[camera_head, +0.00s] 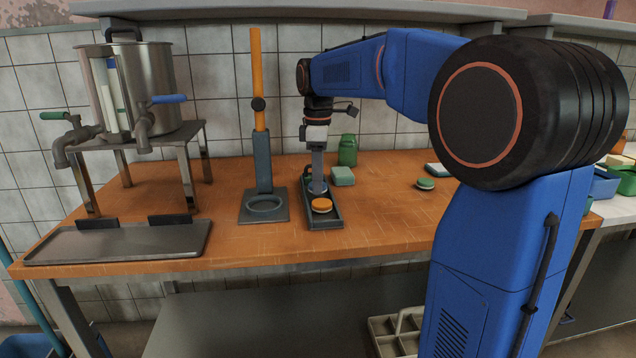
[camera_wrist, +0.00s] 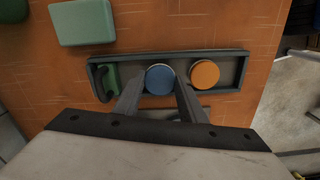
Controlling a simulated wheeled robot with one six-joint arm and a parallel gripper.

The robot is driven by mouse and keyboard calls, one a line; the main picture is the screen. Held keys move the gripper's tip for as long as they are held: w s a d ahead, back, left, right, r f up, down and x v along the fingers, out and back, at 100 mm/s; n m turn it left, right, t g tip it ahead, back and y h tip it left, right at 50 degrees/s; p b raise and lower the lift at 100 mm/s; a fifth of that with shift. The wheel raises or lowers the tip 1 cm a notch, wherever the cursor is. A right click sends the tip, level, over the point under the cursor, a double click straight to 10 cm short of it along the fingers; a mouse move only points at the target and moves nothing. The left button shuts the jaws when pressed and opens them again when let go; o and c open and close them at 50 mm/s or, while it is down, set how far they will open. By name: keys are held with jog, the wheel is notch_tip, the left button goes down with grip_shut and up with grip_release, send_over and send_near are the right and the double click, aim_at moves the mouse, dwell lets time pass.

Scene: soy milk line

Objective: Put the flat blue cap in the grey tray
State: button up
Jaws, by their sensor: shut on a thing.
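The flat blue cap (camera_wrist: 159,79) is between the two fingers of my gripper (camera_wrist: 160,92) in the wrist view. My gripper is shut on it, inside the outline of the grey tray (camera_wrist: 230,113). I cannot tell whether the cap touches the tray floor. In the head view my gripper (camera_head: 317,188) points straight down over the tray (camera_head: 333,222), and the cap there is mostly hidden by the fingers. An orange cap (camera_wrist: 205,73) lies in the tray to the right of the blue cap in the wrist view. A green piece (camera_wrist: 110,80) sits at the tray's left end.
A stand with an orange post (camera_head: 257,80) is just left of the tray. A green jar (camera_head: 348,150) and a pale green block (camera_head: 343,176) stand behind it on the right. A green cap (camera_head: 425,184) lies farther right. A metal drip tray (camera_head: 120,243) is at far left.

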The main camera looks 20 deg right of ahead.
jog(key=shift+f, duration=0.5)
jog(key=shift+f, duration=0.1)
jog(key=o, duration=1)
notch_tip(320, 180, up, 12)
jog(key=shift+s, duration=0.1)
